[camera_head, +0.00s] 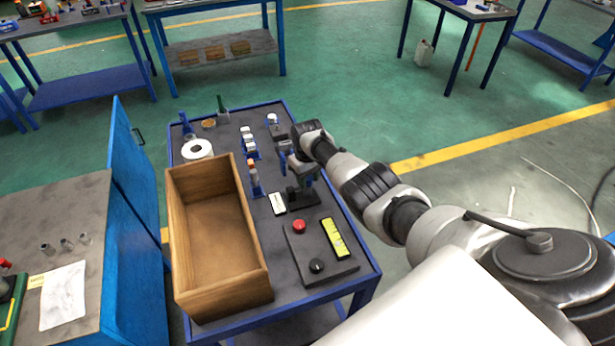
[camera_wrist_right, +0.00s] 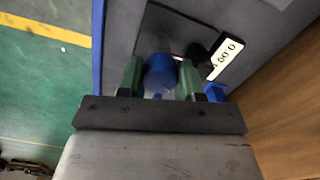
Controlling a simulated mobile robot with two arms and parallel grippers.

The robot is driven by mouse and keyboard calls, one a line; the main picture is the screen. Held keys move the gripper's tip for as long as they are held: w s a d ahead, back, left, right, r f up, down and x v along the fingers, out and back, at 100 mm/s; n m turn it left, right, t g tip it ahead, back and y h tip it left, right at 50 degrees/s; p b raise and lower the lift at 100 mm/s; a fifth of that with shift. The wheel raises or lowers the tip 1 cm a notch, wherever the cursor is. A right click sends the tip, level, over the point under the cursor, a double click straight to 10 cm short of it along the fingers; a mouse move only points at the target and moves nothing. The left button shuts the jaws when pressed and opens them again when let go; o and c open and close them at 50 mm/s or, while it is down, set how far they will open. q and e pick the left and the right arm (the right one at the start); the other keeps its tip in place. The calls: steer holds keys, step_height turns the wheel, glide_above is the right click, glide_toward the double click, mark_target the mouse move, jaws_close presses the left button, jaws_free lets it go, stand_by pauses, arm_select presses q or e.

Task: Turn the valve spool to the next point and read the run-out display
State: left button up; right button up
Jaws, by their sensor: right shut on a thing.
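My right gripper (camera_head: 300,172) reaches in from the right over the bench. In the right wrist view its two green fingers (camera_wrist_right: 160,78) are shut on the valve spool (camera_wrist_right: 159,70), which shows a round blue end between them. The spool is largely hidden by the gripper in the head view. A dark stand base (camera_head: 303,198) lies below the gripper. The run-out display (camera_head: 277,203) is a small white plate left of the base. My left gripper is in neither view.
The blue-edged bench (camera_head: 325,283) holds an open, empty wooden box (camera_head: 217,240) on the left. A dark panel (camera_head: 318,262) with a red button (camera_head: 299,227), black knob and yellow level is in front. A blue post (camera_head: 254,183), white roll (camera_head: 197,149) and small parts stand further back.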

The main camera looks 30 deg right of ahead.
stand_by(0.3)
steer(key=o, duration=0.9)
steer(key=shift+r, duration=0.6)
step_height(320, 180, up, 10)
steer(key=shift+f+p, duration=0.2)
steer(key=shift+p, duration=0.6)
